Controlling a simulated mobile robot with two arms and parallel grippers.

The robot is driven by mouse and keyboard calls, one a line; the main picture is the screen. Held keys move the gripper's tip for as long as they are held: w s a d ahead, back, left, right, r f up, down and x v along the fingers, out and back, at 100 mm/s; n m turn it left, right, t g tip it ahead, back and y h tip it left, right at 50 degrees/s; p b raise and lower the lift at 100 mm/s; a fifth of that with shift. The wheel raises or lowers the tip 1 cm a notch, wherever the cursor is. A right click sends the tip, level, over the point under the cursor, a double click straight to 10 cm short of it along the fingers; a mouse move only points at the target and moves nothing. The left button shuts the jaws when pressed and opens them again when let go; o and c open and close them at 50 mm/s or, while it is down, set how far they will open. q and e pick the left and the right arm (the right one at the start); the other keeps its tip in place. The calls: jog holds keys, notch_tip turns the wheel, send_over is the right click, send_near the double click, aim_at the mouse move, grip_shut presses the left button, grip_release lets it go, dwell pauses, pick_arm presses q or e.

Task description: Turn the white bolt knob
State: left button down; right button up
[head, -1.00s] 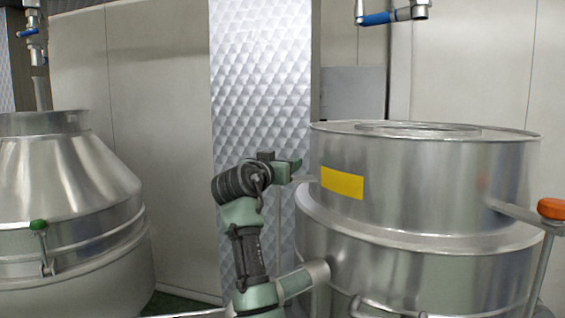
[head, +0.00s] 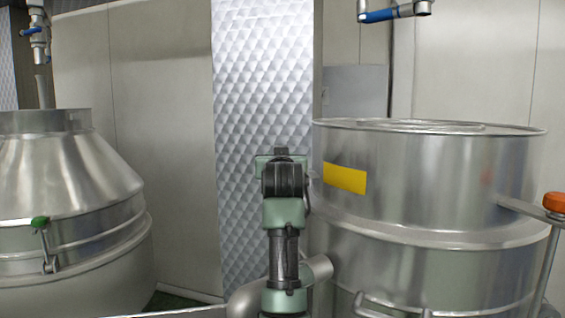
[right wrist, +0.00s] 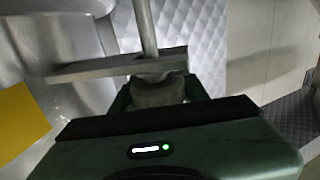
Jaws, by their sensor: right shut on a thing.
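The bolt knob shows in the right wrist view as a pale greyish round knob (right wrist: 157,92), dim in shadow. It sits at the end of a metal rod, against a flat metal bracket (right wrist: 100,67). My right gripper (right wrist: 160,98) is shut on it, with a finger on either side. In the head view my right gripper (head: 281,162) is at the left side of the large steel tank (head: 430,180), seen from behind. The knob is hidden there behind the gripper and wrist. My left gripper is in neither view.
The tank carries a yellow label (head: 345,178) close to my gripper and an orange knob (head: 554,203) on its right side. A cone-topped vessel (head: 65,180) with a green knob (head: 40,222) stands at the left. A quilted metal panel (head: 262,90) is behind my arm.

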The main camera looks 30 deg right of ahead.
jog(key=shift+w+a+f+n+t+y+b, duration=0.1)
jog(key=shift+a+n+t+y+b, duration=0.25)
jog(key=shift+n+y, duration=1.15)
jog(key=shift+w+a+f+n+t+y+b, duration=0.1)
jog(key=shift+a+f+n+t+y+b, duration=0.25)
jog(key=shift+n+y, duration=1.15)
jog(key=shift+w+a+r+n+t+y+b, duration=0.1)
jog(key=shift+a+n+t+y, duration=0.3)
jog(key=shift+y, duration=2)
jog(key=shift+d+n, duration=0.1)
jog(key=shift+n, duration=0.2)
jog(key=o, duration=1.4)
jog(key=shift+d+r, duration=0.1)
notch_tip(320, 180, up, 20)
jog(key=shift+b, duration=0.95)
